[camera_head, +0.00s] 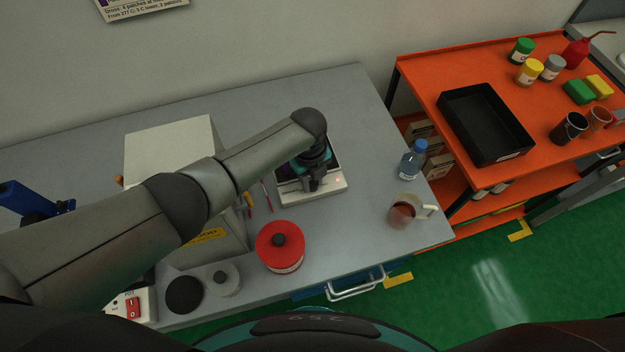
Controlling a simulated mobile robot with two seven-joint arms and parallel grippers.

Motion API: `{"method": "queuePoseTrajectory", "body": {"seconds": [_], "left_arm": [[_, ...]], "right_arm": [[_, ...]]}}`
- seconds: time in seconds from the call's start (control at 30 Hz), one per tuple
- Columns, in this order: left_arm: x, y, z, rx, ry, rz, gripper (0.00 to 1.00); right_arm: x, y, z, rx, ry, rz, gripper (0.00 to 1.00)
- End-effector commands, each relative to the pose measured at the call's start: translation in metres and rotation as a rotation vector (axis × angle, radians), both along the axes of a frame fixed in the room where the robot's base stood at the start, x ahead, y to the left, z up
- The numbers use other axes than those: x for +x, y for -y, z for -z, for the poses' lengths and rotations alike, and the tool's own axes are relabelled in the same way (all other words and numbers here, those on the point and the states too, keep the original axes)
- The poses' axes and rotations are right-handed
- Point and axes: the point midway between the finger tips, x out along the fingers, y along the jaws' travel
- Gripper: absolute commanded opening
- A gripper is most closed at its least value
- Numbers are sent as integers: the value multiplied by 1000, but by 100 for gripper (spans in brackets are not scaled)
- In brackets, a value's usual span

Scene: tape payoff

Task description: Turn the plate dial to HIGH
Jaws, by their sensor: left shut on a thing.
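The plate (331,187) is a small white unit with a dark top. It stands on the grey bench (345,110), and a small red light shows on the right of its front strip. My left arm reaches in from the left, and its gripper (314,184) points down at the front of the plate. The left gripper is shut on the plate's dial, which the fingers mostly hide. The dial's marks and its setting cannot be read here. My right gripper is not in view.
A red lidded canister (281,256) stands in front of the plate. A mug (403,213) and a blue-capped bottle (412,160) stand to its right. A pale box-shaped machine (165,148) is at left. An orange cart (425,85) with a black tray (487,154) is at right.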

Motion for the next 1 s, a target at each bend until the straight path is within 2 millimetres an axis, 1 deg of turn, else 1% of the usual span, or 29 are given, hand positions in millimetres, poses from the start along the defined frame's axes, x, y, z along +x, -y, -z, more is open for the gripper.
{"method": "queuePoseTrajectory", "body": {"seconds": [0.3,0.67,0.7,0.93,0.97,1.0], "left_arm": [[0,-1,0,1,0,65,0],[0,-1,0,1,0,69,0],[0,0,0,1,0,69,32],[0,0,0,1,0,68,58],[0,0,0,1,0,68,61],[0,0,0,1,0,68,61]], "right_arm": [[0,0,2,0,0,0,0],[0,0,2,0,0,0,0],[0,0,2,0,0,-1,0],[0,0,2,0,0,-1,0],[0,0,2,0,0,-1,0],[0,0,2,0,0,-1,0]]}}
